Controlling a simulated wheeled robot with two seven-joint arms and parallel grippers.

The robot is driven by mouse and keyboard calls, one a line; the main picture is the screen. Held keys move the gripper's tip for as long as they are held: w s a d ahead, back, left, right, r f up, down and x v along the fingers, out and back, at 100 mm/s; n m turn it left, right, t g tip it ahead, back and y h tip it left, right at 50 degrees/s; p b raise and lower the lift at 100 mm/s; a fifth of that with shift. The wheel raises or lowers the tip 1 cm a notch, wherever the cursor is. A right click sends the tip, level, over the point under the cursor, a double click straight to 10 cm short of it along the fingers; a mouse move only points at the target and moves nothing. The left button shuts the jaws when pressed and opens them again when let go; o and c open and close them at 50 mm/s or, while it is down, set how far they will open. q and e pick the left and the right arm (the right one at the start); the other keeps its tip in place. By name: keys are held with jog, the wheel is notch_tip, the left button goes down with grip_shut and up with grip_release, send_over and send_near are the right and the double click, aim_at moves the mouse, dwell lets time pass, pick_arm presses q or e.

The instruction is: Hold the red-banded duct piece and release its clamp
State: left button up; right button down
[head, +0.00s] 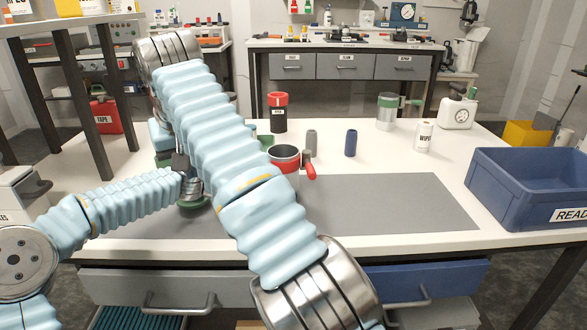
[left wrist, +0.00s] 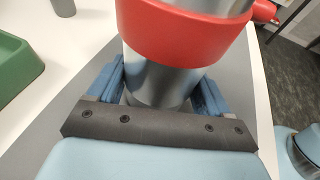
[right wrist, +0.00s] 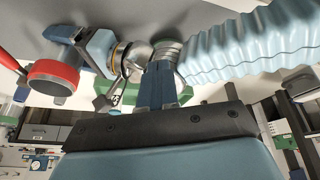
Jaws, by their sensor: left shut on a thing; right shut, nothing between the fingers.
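The red-banded duct piece (head: 285,155) stands upright over the grey mat, partly hidden by my right arm in the head view. A red clamp lever (head: 310,171) sticks out on its right. In the left wrist view my left gripper (left wrist: 158,92) is shut on the grey wall of the duct piece (left wrist: 163,70), just below the red band; the lever end (left wrist: 264,12) shows top right. In the head view my left gripper is hidden behind my right arm. My right gripper (head: 184,170) is shut and empty, close to my left wrist; its fingers (right wrist: 158,88) show in the right wrist view.
A red-and-black canister (head: 278,112), a grey cylinder (head: 311,143) and a blue cylinder (head: 351,143) stand behind. A wipes tub (head: 424,137) and a blue bin (head: 520,196) are on the right. The right half of the grey mat (head: 390,205) is clear.

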aim_at(287, 170)
jog(key=w+d+r+m+t+h, duration=0.1)
jog(key=d+r+m+h, duration=0.1)
jog(key=d+m+h, duration=0.6)
jog(key=w+d+f+n, duration=0.1)
jog(key=d+f, duration=0.1)
jog(key=d, duration=0.1)
jog(key=w+d+f, duration=0.2)
jog(key=d, duration=0.1)
jog(key=w+d+f+n+y, duration=0.1)
jog(key=w+d+f, duration=0.1)
jog(key=d+f, duration=0.1)
jog(key=shift+d+n, duration=0.1)
jog(key=shift+n, duration=0.2)
jog(key=shift+w+d+r, duration=0.1)
jog(key=shift+d, duration=0.55)
jog(key=shift+d, duration=0.1)
jog(key=shift+d+n+t, duration=0.2)
jog(key=shift+n+t, duration=0.1)
jog(key=shift+n, duration=0.1)
